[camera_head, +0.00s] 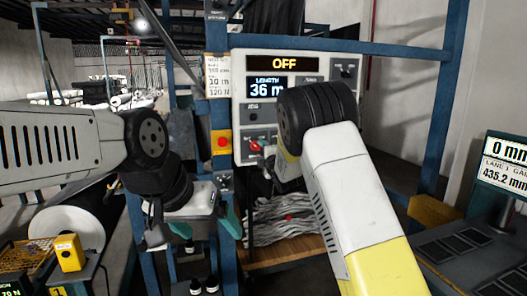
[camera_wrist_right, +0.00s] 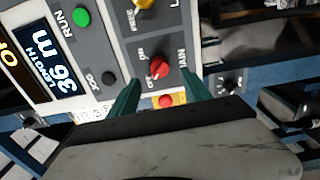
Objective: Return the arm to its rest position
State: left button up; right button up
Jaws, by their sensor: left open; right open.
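A grey control panel (camera_head: 242,105) stands ahead, with a display reading OFF and another reading 36 m. Its red MAIN knob (camera_head: 256,146) shows just left of my right arm (camera_head: 345,190). In the right wrist view the red knob (camera_wrist_right: 157,68) lies beyond and between the teal fingers of my right gripper (camera_wrist_right: 160,90), which is open and appears empty. Contact with the knob cannot be told. In the head view that gripper is hidden behind my arm. My left gripper (camera_head: 207,226) is open, pointing forward below the panel, with nothing seen between its fingers.
A red button on a yellow box (camera_head: 222,142) sits left of the panel, by a blue post. A grey wrapped bundle (camera_head: 285,222) lies below. A white roll (camera_head: 75,225) and a yellow device (camera_head: 68,253) are at left. A gauge screen (camera_head: 503,160) stands at right.

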jog(key=shift+s+d, duration=0.25)
jog(key=shift+s, duration=0.35)
jog(key=s+d+r+m+g+h, duration=0.2)
jog(key=s+d+m, duration=0.5)
jog(key=s+d, duration=0.15)
jog(key=s+d+r+m+g+h, duration=0.2)
jog(key=s+d+r+m, duration=0.1)
jog(key=s+d+m, duration=0.45)
jog(key=s+d+f+m+g, duration=0.1)
jog(key=s+d+m+g, duration=0.1)
jog(key=s, duration=0.8)
jog(key=s+d+f+m+g, duration=0.2)
jog(key=s+m, duration=0.1)
jog(key=s, duration=0.8)
jog(key=s+d+f+m+g, duration=0.1)
jog(key=s+m+g, duration=0.1)
jog(key=s, duration=0.8)
jog(key=shift+s+d+f+h, duration=0.3)
jog(key=shift+s+d, duration=0.05)
jog(key=shift+d, duration=0.05)
jog(key=shift+m, duration=0.25)
